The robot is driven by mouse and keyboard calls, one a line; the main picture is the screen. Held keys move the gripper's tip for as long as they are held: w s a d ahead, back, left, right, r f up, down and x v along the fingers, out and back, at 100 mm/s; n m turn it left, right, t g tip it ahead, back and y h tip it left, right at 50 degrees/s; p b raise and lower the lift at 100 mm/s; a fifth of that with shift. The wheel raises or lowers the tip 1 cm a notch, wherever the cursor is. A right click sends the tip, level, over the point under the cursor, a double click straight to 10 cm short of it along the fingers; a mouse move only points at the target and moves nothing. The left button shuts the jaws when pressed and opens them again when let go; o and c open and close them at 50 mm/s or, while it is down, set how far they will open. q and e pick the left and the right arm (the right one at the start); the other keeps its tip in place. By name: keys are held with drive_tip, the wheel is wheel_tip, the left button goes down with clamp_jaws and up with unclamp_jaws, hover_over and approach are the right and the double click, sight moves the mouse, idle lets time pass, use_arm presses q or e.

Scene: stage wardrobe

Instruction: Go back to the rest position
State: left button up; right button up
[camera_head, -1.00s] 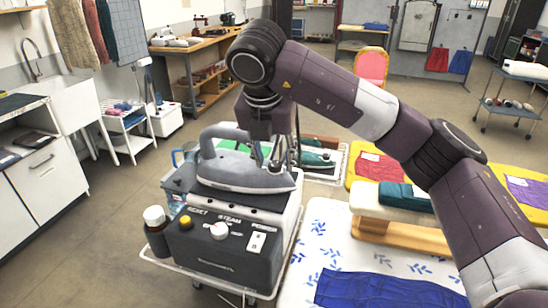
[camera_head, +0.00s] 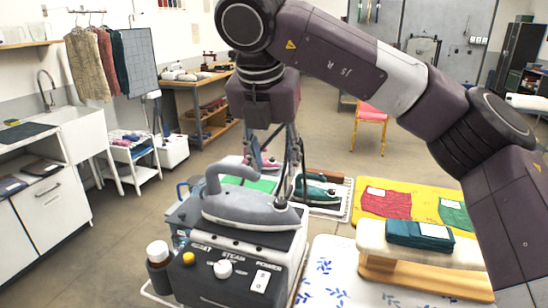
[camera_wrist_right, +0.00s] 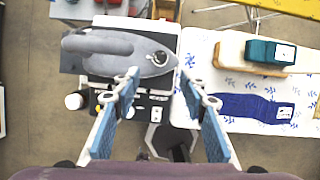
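A grey iron (camera_head: 245,207) rests flat on the steam station (camera_head: 215,270), its nose pointing right. It also shows in the right wrist view (camera_wrist_right: 105,45). My right gripper (camera_head: 268,160) hangs above and behind the iron in the head view. In the right wrist view its two blue-padded fingers (camera_wrist_right: 158,76) are spread wide with nothing between them. They are apart from the iron. My left gripper is in neither view.
A white patterned ironing board (camera_head: 330,280) lies right of the station, with a wooden sleeve board (camera_head: 400,268) carrying a folded teal cloth (camera_head: 419,235). A brown bottle (camera_head: 160,265) stands at the station's left. Open floor (camera_head: 120,230) lies left.

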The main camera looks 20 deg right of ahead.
drive_tip(key=shift+s+a+r, duration=0.1)
drive_tip(key=shift+r, duration=0.15)
